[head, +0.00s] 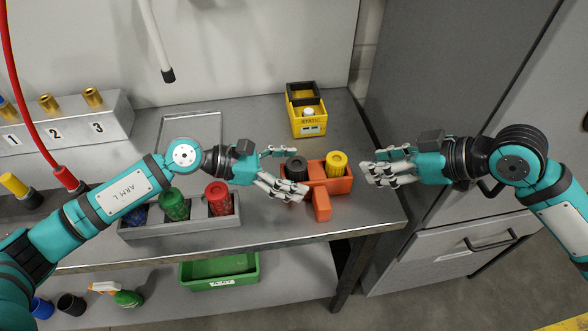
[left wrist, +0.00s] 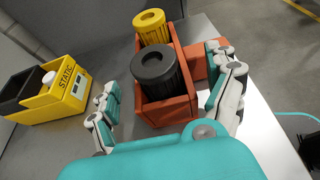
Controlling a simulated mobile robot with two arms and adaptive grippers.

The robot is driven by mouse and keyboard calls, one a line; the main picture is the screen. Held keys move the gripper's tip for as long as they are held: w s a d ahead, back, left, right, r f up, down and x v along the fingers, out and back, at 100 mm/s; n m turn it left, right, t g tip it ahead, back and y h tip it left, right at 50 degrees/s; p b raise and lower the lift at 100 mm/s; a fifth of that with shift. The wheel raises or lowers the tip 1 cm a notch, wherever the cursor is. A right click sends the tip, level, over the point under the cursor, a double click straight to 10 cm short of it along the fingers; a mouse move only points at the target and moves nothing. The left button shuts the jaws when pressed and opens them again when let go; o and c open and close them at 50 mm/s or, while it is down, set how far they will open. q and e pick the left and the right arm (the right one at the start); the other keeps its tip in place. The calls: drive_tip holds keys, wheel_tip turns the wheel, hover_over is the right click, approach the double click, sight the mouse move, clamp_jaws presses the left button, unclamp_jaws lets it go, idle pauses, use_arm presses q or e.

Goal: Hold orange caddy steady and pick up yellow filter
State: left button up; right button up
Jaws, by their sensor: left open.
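The orange caddy (head: 338,186) stands near the right end of the bench with an orange handle block at its front. It also shows in the left wrist view (left wrist: 168,110). The yellow filter (head: 336,161) (left wrist: 151,28) sits upright in its right compartment. A black filter (head: 296,168) (left wrist: 155,68) sits in the left one. My left gripper (head: 294,174) is open at the caddy's left end, with fingers on either side of that end; contact is unclear. My right gripper (head: 368,171) is just right of the caddy, apart from the yellow filter; its finger gap is unclear.
A yellow STATIC bin (head: 310,128) stands behind the caddy. A grey tray (head: 170,228) with blue, green and red filters lies left, under my left arm. A grey cabinet (head: 450,120) borders the bench's right side. A green bin (head: 220,268) is on the lower shelf.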

use_arm(q)
drive_tip(key=shift+d+f, duration=0.1)
drive_tip(key=shift+d, duration=0.2)
drive_tip(key=shift+c, duration=0.5)
